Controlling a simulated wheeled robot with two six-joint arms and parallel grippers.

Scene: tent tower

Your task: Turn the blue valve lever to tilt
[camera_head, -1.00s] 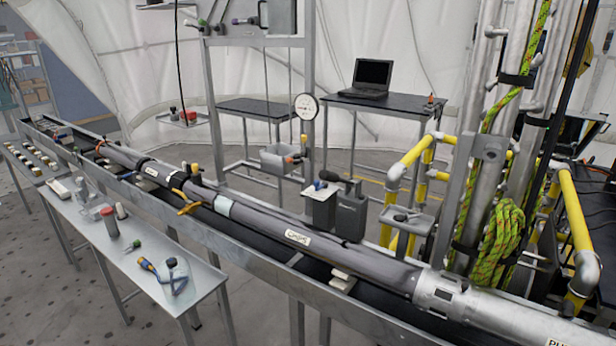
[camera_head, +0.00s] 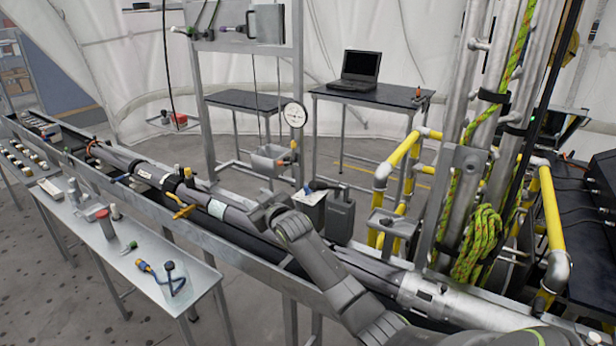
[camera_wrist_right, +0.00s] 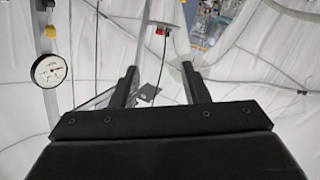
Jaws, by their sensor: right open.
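I cannot single out the blue valve lever for certain. A small dark blue handle (camera_head: 123,178) lies beside the long grey pipe (camera_head: 238,214) at left, and a bluish-purple-tipped lever (camera_head: 226,29) is on the upper frame panel. My right arm comes in from the lower right over the pipe. Its gripper (camera_head: 262,212) is above the pipe's middle, small and partly hidden by the wrist. In the right wrist view my right gripper (camera_wrist_right: 160,82) is open, with nothing between its two fingers. My left gripper is out of view.
A round gauge (camera_head: 294,114) hangs on the metal frame post, and also shows in the right wrist view (camera_wrist_right: 49,71). A grey box (camera_head: 270,160) hangs behind the pipe. A side table (camera_head: 135,270) with loose parts stands at front left. Yellow railing (camera_head: 400,150) and ropes stand right.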

